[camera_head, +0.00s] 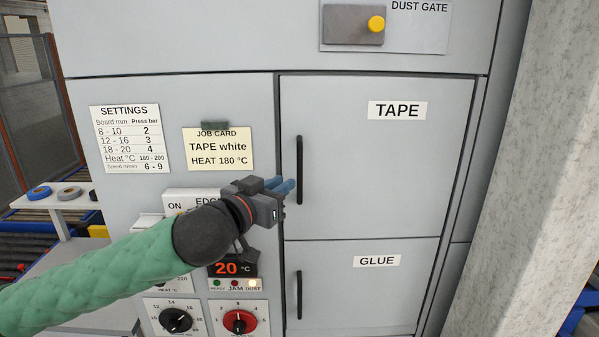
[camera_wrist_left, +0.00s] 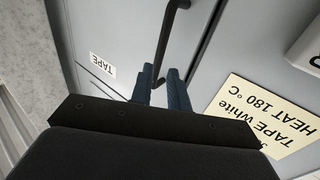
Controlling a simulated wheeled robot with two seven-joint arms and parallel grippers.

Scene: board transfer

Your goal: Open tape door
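The TAPE door (camera_head: 380,170) is a grey panel, closed flush in the cabinet front, with a black vertical bar handle (camera_head: 299,170) near its left edge. My left gripper (camera_head: 285,184) is at the handle's lower part, coming from the left. In the left wrist view, the blue fingers (camera_wrist_left: 160,74) are apart, and the dark handle (camera_wrist_left: 166,45) runs down into the gap between their tips. I see no firm contact on both sides. The TAPE label (camera_wrist_left: 103,66) also shows there. My right gripper is in neither view.
The GLUE door (camera_head: 370,290) with its own black handle (camera_head: 299,295) is directly below. A control panel with an orange display (camera_head: 231,268) and knobs lies under my left arm. A pale stone-like column (camera_head: 540,170) stands at the right. The dust gate (camera_head: 350,25) is above.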

